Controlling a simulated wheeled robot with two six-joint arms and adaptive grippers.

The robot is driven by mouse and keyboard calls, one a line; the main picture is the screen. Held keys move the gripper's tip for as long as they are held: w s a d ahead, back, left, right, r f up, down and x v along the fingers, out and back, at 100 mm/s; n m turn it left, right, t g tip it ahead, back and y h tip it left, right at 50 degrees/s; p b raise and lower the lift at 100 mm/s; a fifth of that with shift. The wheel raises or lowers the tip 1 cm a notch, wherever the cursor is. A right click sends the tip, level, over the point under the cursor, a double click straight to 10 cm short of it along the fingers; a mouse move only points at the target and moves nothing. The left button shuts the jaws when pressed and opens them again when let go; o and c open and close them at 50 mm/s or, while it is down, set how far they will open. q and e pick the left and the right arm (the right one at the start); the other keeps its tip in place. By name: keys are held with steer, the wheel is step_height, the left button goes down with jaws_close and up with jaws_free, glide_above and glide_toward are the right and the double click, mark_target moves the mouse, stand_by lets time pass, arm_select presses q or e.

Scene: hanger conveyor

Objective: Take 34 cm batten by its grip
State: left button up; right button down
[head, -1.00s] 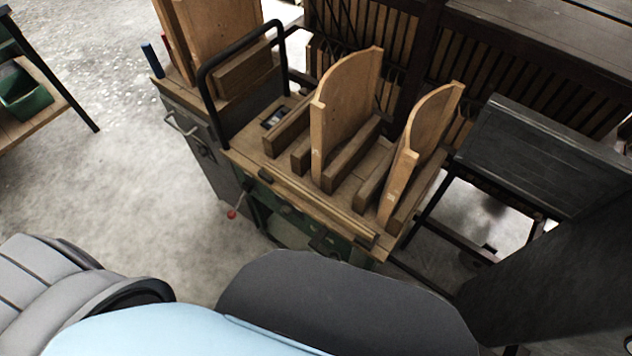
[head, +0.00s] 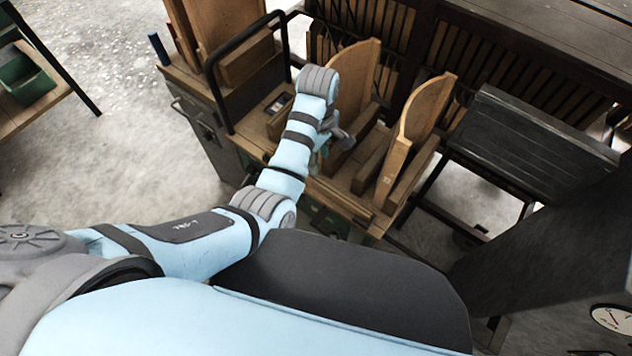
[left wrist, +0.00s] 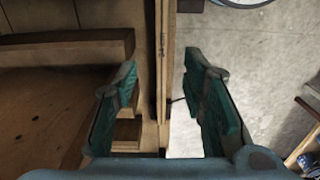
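The 34 cm batten (left wrist: 162,60) is a thin pale wooden strip with a small marking that looks like "34 cm". In the left wrist view it runs upright in the picture between the two fingers of my left gripper (left wrist: 160,66). The fingers are spread wide, green-padded, with visible gaps on both sides of the strip. In the head view my left gripper (head: 336,134) is over the wooden bench, partly hidden by my arm. The batten (head: 346,206) lies along the bench's front edge, partly covered by my arm. My right gripper is not in view.
Two curved wooden panels (head: 418,115) stand upright between wooden blocks on the bench. A black tube handle (head: 213,98) rises at the bench's left. A dark side table (head: 535,135) stands to the right. Concrete floor (head: 110,160) is open at left.

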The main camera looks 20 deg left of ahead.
mark_target(316, 180)
arm_select(q)
step_height(316, 180, down, 11)
steer(key=b, duration=0.3)
steer(key=shift+s+a+f, duration=0.1)
steer(key=shift+f, duration=0.05)
jaws_close()
